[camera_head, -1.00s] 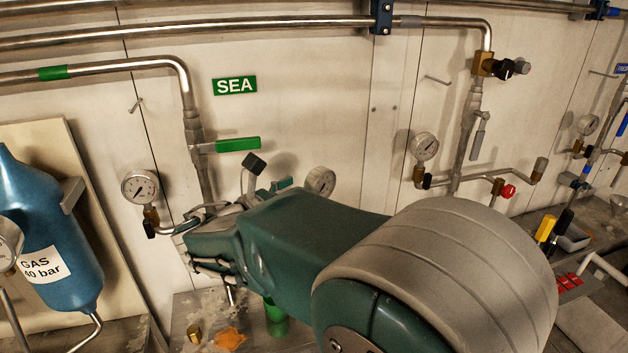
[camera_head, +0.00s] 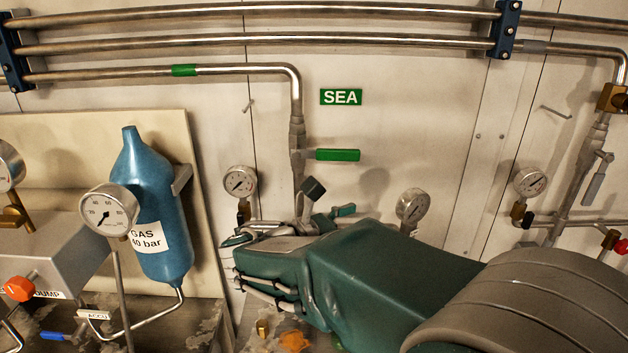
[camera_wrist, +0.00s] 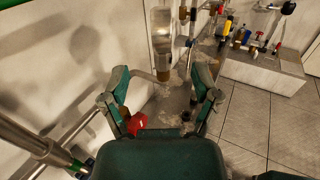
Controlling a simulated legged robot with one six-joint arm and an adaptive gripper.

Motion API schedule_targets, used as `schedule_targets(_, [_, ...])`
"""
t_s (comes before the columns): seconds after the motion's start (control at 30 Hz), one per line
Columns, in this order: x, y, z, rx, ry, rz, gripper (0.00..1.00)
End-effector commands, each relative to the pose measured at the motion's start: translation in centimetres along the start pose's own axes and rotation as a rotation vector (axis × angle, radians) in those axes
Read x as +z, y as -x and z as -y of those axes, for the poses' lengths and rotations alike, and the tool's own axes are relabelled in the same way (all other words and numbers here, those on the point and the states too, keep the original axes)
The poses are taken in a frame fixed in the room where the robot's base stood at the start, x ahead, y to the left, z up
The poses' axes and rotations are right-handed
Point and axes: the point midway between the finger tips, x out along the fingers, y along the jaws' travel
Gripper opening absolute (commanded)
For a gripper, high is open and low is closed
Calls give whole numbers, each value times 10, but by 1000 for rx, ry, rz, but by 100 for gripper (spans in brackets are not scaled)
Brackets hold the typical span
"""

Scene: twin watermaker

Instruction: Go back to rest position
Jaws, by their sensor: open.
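My gripper (camera_wrist: 162,88) is open and empty in the wrist view, its two green fingers spread wide. Between and beyond the fingers, a metal pipe with a brass end (camera_wrist: 162,45) hangs down, apart from them. A red part (camera_wrist: 137,123) shows close to the left finger; I cannot tell whether they touch. In the head view my green arm reaches from the lower right toward the wall below the green-handled valve (camera_head: 337,155).
Pressure gauges (camera_head: 240,181) and (camera_head: 412,206) stand near my arm. A blue gas bottle (camera_head: 160,215) and a larger gauge (camera_head: 109,210) are at left. Steel pipes (camera_head: 260,42) run along the wall above. Open tiled floor (camera_wrist: 260,115) shows right in the wrist view.

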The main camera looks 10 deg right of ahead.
Motion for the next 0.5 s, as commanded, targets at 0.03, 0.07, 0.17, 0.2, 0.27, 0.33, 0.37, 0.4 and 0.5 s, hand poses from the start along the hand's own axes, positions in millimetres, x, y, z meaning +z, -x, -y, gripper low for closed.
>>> schedule_targets(0.03, [-1,-2,3,-6,-9,-12,79])
schedule_targets(0.07, [-2,-4,6,-12,-22,-28,79])
schedule_targets(0.17, [-12,-15,29,-60,-118,-149,79])
schedule_targets(0.2, [-19,-20,43,-93,-179,-221,79])
schedule_targets(0.27, [-32,-24,65,-150,-292,-341,79])
schedule_targets(0.33, [-48,-23,87,-225,-438,-480,79])
schedule_targets(0.37, [-55,-22,96,-259,-502,-536,79])
schedule_targets(0.4, [-63,-18,107,-307,-591,-611,79])
schedule_targets(0.5, [-82,-3,128,-437,-823,-786,79])
